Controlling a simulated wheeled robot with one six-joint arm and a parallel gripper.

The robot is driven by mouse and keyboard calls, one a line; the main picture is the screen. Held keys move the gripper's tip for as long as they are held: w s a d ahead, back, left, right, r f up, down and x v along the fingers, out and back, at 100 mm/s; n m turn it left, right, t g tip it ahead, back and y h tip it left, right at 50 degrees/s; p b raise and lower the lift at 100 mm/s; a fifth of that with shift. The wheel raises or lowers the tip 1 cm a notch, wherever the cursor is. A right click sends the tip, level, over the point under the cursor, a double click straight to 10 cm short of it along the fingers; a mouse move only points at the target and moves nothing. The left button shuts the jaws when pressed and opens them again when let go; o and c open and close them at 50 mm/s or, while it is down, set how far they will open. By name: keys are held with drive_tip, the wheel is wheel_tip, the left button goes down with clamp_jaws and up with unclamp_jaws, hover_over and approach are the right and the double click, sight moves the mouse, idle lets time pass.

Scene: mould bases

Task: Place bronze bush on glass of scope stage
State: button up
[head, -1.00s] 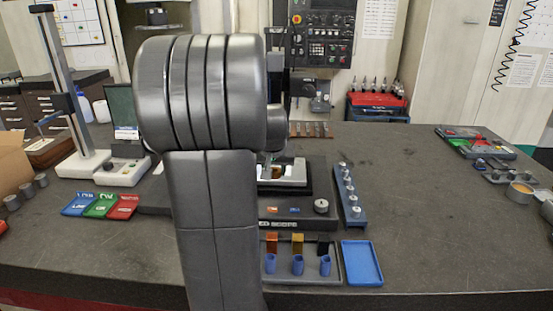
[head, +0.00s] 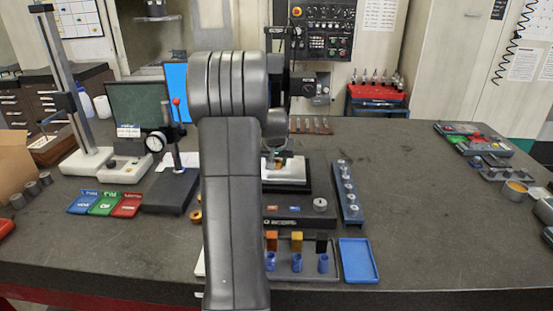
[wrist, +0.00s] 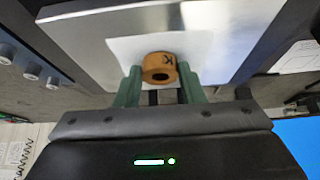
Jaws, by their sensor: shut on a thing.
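In the wrist view the bush is in front of the pale square glass (wrist: 122,50) of the silver scope stage (wrist: 245,20). I cannot tell whether it touches the glass. In the head view the stage (head: 297,172) is just right of my arm, which hides most of my gripper and the glass.
A dial gauge stand (head: 172,188) is left of my arm. A rail of grey pegs (head: 348,195) stands right of the scope. A blue tray (head: 358,260) and a rack with blue cups (head: 297,263) are in front. The table's right middle is clear.

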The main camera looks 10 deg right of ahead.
drive_tip(key=shift+f, duration=0.1)
drive_tip(key=o, duration=1.1)
drive_tip(key=shift+s+r, duration=0.1)
drive_tip(key=shift+r, duration=0.25)
drive_tip(key=b+v, duration=0.1)
drive_tip(key=v, duration=1)
drive_tip(key=shift+s+r+b, duration=0.2)
drive_tip(key=shift+r+b, duration=0.1)
drive_tip(key=shift+b, duration=0.1)
